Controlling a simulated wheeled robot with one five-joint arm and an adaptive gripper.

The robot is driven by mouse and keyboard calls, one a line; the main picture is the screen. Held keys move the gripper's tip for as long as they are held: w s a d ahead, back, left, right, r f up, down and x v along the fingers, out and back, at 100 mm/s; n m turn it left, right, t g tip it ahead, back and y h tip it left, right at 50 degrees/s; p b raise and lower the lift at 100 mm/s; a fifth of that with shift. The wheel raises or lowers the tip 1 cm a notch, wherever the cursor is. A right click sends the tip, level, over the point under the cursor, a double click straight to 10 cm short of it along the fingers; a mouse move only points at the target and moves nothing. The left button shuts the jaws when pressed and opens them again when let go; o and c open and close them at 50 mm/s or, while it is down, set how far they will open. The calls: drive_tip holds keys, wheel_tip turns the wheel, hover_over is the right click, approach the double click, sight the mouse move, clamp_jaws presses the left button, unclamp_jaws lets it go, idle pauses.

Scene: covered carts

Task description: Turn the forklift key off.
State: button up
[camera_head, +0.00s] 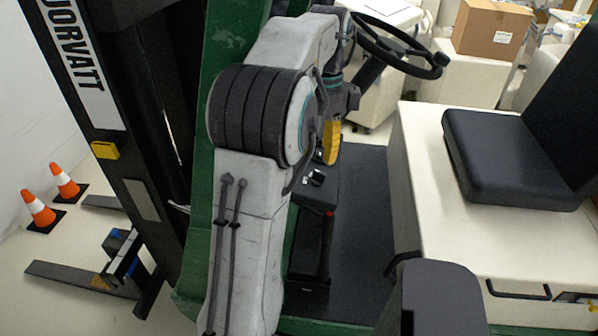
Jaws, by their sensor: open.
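The forklift has a black mast (130,130), a green body (225,45) and a dark control panel (322,195) below its steering wheel (400,45). A small black switch or key (316,178) with light marks around it sits on the panel top. It is too small to tell how it is turned. My gripper (328,155), partly hidden behind my white arm, points down just above the panel. A yellow part shows at its end. It is open, and I see nothing held. I cannot tell whether it touches the switch.
A red button (329,213) is on the panel's near side. A black seat (515,160) on a cream base (450,240) stands to the right. Dark floor (365,205) lies clear between. Traffic cones (40,212) stand at left; a cardboard box (490,27) sits behind.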

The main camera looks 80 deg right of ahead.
sight(318, 185)
drive_tip(key=shift+s+n, duration=0.15)
drive_tip(key=shift+n, duration=0.55)
drive_tip(key=shift+f, duration=0.2)
drive_tip(key=shift+a+f, duration=0.1)
drive_tip(key=shift+f, duration=3.4)
drive_tip(key=shift+c, duration=0.3)
clamp_jaws()
